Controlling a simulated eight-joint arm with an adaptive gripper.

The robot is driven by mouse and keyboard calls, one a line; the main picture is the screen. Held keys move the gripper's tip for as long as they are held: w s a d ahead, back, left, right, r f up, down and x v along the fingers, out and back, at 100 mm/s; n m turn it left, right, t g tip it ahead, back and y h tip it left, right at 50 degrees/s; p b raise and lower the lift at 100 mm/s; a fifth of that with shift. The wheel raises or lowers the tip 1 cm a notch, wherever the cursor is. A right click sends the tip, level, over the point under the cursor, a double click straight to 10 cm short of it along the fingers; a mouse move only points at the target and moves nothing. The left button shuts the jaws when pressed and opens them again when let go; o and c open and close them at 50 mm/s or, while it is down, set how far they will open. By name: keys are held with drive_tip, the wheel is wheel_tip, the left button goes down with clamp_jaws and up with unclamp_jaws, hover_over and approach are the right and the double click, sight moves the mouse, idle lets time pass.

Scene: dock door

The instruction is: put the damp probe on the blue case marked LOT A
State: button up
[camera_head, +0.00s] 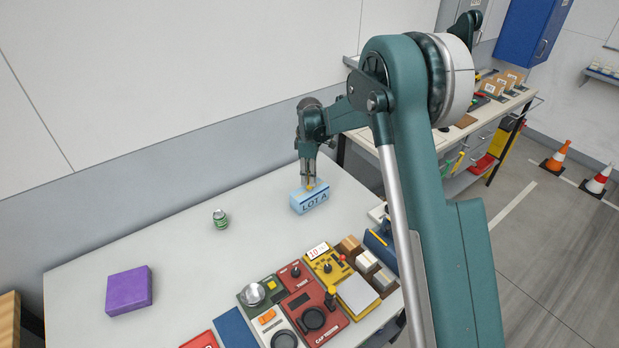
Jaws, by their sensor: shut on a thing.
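The light blue case marked LOT A (315,203) stands on the pale table towards the back, its lettered side facing the camera. My gripper (310,181) points down just over the top of the case. It is shut on a small yellow thing (311,186), which I take for the damp probe. Only a little of the probe shows between the fingers. It is at or very close to the case's top; I cannot tell whether it touches.
A green can (220,219) stands left of the case, and a purple block (129,291) lies further left. A control panel (312,312) with knobs and buttons fills the front right. A workbench (462,125) stands beyond the table. The table between can and case is clear.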

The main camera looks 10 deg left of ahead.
drive_tip(key=shift+f, duration=0.15)
drive_tip(key=o, duration=0.9)
drive_tip(key=shift+r, duration=0.2)
wheel_tip(320, 180, up, 12)
drive_tip(key=shift+f+b, duration=0.1)
drive_tip(key=shift+b, duration=0.2)
idle(0.7)
